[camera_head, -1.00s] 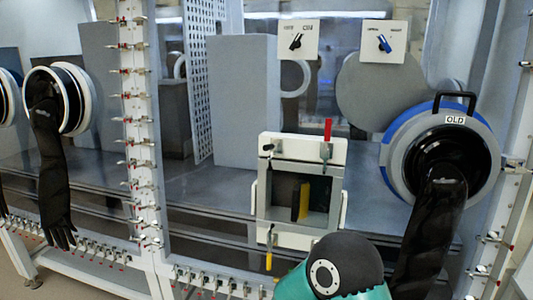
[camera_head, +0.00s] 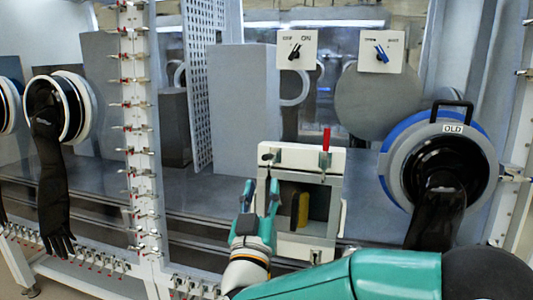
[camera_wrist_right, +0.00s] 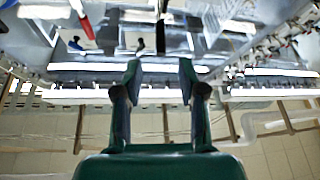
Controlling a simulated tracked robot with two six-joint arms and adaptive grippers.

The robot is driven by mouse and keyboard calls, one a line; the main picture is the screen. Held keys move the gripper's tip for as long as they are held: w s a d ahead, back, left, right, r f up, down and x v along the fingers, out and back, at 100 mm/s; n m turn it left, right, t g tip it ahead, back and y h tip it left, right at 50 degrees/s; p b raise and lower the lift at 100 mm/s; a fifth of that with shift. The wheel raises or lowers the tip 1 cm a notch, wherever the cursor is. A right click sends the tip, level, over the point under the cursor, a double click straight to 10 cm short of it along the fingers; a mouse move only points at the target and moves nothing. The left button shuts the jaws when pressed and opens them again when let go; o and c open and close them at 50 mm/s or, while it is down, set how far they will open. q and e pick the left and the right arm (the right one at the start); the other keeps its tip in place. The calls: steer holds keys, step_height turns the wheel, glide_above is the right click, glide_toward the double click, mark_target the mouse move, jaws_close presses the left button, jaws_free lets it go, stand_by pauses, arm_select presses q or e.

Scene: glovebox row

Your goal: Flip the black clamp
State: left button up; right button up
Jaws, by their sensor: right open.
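A small black clamp (camera_head: 271,157) sits at the upper left of the white-framed square port, left of a clamp with an upright red handle (camera_head: 326,138). My right gripper (camera_head: 261,184) is open and empty, its two teal fingers pointing up in front of the port's left side, just below the black clamp in the picture. In the right wrist view the open fingers (camera_wrist_right: 160,67) frame a small dark upright piece (camera_wrist_right: 160,37) beyond them; I cannot tell if this is the black clamp. The port's lower left corner is hidden by my gripper. My left gripper is not in view.
The port (camera_head: 334,200) holds a yellow piece (camera_head: 303,209). Two switch plates (camera_head: 296,49) are above. A glove ring marked OLD (camera_head: 453,127) with a hanging black glove (camera_head: 437,215) is at right. A post with several clamps (camera_head: 140,150) stands at left.

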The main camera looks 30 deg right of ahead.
mark_target(267, 158)
steer(key=p+x, duration=0.2)
steer(key=x, duration=0.8)
steer(key=shift+p, duration=0.4)
jaws_close()
